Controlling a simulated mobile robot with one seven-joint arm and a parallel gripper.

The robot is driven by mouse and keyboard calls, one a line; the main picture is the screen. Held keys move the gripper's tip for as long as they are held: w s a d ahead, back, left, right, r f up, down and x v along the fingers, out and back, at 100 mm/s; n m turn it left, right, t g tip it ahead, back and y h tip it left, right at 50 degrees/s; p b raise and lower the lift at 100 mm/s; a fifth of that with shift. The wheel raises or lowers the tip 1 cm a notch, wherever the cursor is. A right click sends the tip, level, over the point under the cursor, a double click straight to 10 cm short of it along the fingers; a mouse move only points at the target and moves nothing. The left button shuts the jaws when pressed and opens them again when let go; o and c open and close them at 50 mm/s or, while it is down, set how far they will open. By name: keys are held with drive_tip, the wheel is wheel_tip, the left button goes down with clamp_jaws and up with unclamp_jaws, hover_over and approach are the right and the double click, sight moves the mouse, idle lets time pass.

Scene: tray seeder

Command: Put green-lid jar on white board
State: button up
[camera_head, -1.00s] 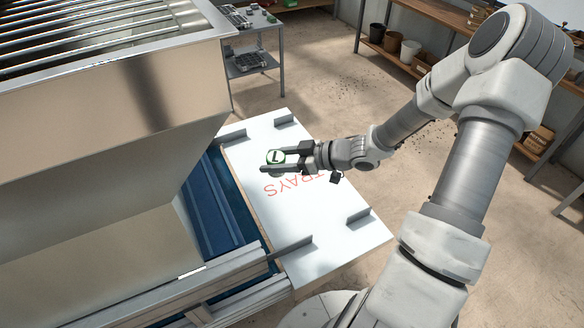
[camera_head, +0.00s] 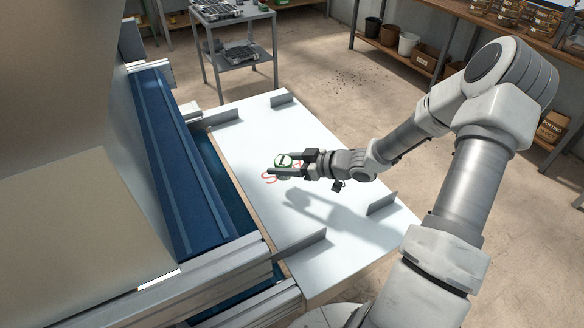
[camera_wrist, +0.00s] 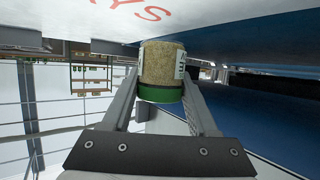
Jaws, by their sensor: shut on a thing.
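The green-lid jar (camera_head: 283,160) is upright between the fingers of my gripper (camera_head: 276,165), over the middle of the white board (camera_head: 250,140). The wrist view, which is upside down, shows the jar's pale grainy body (camera_wrist: 160,63) and green lid (camera_wrist: 160,94). My gripper (camera_wrist: 162,82) is shut on the jar from both sides. The arm's shadow falls on the board apart from the gripper, so the jar appears held above it. The gap under the jar is hard to judge. Red lettering on the board is mostly hidden by my gripper.
Low grey brackets (camera_head: 298,243) stand near the board's corners. A blue conveyor belt (camera_head: 180,160) and metal machine lie to the left. A small metal table (camera_head: 235,60) stands behind, and shelves with pots (camera_head: 408,44) at the back right. The board is otherwise clear.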

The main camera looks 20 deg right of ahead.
drive_tip(key=w+d+r+m+t+h+b, duration=0.2)
drive_tip(key=w+r+m+t+h+b, duration=0.25)
drive_tip(key=w+b, duration=0.75)
drive_tip(key=shift+m+g, duration=0.25)
drive_tip(key=shift+g, duration=0.4)
drive_tip(key=b+x, duration=0.3)
drive_tip(key=x, duration=1)
drive_tip(key=shift+a+f+b, duration=0.15)
drive_tip(key=shift+f+b, duration=0.05)
drive_tip(key=shift+b, duration=0.2)
wheel_tip(320, 180, down, 4)
drive_tip(key=b, duration=0.3)
drive_tip(key=shift+f+b, duration=0.1)
drive_tip(key=shift+b, duration=0.2)
drive_tip(key=o, duration=1.4)
